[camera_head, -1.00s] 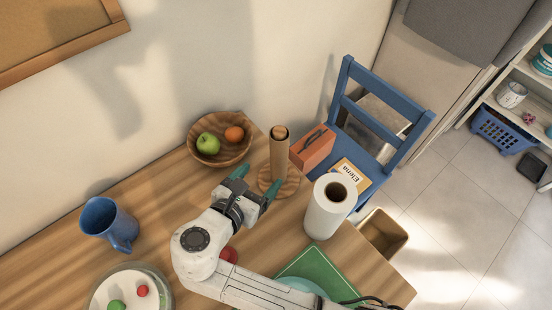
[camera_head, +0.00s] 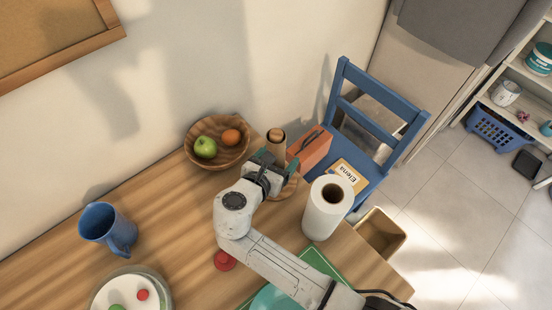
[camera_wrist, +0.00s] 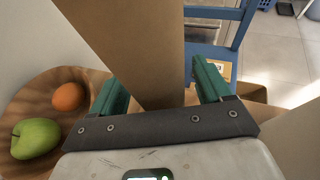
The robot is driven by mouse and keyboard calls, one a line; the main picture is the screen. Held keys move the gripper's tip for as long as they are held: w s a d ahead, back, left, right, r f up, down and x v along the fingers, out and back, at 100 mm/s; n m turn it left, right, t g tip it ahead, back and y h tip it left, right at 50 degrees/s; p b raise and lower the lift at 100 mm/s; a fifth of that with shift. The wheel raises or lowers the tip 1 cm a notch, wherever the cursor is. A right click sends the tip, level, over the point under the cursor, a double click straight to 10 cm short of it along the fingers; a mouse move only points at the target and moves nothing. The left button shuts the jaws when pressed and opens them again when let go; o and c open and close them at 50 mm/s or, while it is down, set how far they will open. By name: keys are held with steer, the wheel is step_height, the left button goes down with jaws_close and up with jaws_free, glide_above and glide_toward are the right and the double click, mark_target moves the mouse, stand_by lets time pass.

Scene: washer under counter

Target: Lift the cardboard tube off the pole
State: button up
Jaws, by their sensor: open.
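The brown cardboard tube (camera_head: 277,147) stands upright on the wooden pole, whose rounded top (camera_head: 276,134) shows at the tube's upper end. The pole's round wooden base (camera_head: 288,188) rests on the table and is partly hidden by my arm. My gripper (camera_head: 276,160) is at the tube, its green fingers open. In the wrist view the tube (camera_wrist: 143,45) runs down between the two fingers of my gripper (camera_wrist: 162,88), with a visible gap on the right. Whether a finger touches it I cannot tell.
An orange-red box (camera_head: 312,148) stands close behind the tube to the right. A paper roll (camera_head: 326,210) stands in front right. A wooden bowl (camera_head: 236,158) with an apple and an orange is to the left. A blue mug (camera_head: 105,228) stands farther left. A blue chair (camera_head: 385,100) is beyond the table.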

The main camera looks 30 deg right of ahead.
steer(key=c, duration=1)
steer(key=shift+r, duration=0.15)
step_height(320, 180, up, 24)
steer(key=p, duration=0.2)
steer(key=shift+p, duration=0.35)
stand_by(1.0)
